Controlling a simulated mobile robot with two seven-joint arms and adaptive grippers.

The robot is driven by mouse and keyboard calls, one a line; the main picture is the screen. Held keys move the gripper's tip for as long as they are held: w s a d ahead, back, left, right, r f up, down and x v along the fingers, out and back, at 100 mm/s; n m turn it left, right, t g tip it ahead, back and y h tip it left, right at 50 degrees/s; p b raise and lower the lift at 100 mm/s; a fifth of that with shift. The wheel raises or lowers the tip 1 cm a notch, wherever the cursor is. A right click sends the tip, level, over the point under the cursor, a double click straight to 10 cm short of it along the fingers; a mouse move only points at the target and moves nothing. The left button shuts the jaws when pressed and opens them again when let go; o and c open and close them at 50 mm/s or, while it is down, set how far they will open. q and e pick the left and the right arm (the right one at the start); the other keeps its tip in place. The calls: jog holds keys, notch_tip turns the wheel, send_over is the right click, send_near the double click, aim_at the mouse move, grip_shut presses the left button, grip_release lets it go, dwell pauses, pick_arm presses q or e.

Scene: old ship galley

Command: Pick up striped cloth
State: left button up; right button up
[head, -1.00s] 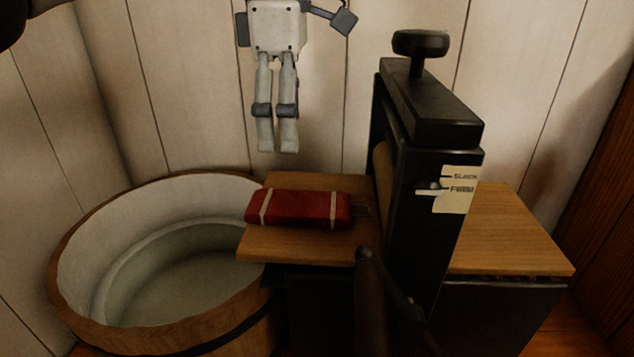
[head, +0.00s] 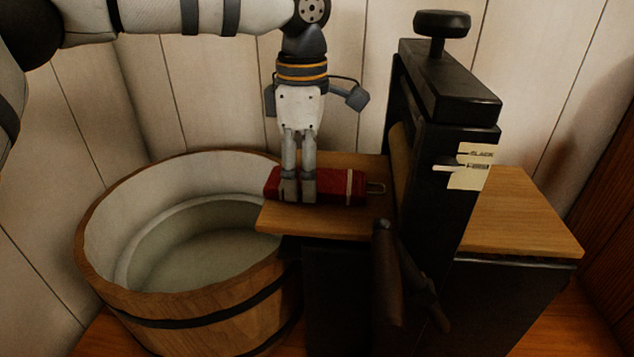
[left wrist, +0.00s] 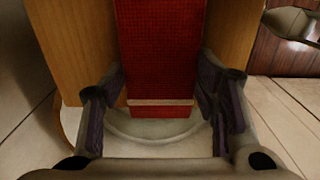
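The striped cloth is a folded red bundle (head: 332,186) with pale cross stripes. It lies on the wooden board left of the black press, and its red weave and one pale stripe show in the left wrist view (left wrist: 161,50). My left gripper (head: 299,192) points down over its left part. In the left wrist view its two fingers (left wrist: 162,88) stand apart, one along each long side of the cloth. I cannot tell whether the pads touch it. The fingers hide part of the cloth in the head view. My right gripper is not in view.
A round wooden tub (head: 215,300) stands left of the board (head: 318,222). The black press (head: 440,170), with a top knob (head: 443,22) and a crank handle (head: 384,255), rises just right of the cloth. A plank wall (head: 350,60) is close behind.

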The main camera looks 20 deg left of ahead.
pick_arm(q)
jog(key=c, duration=0.5)
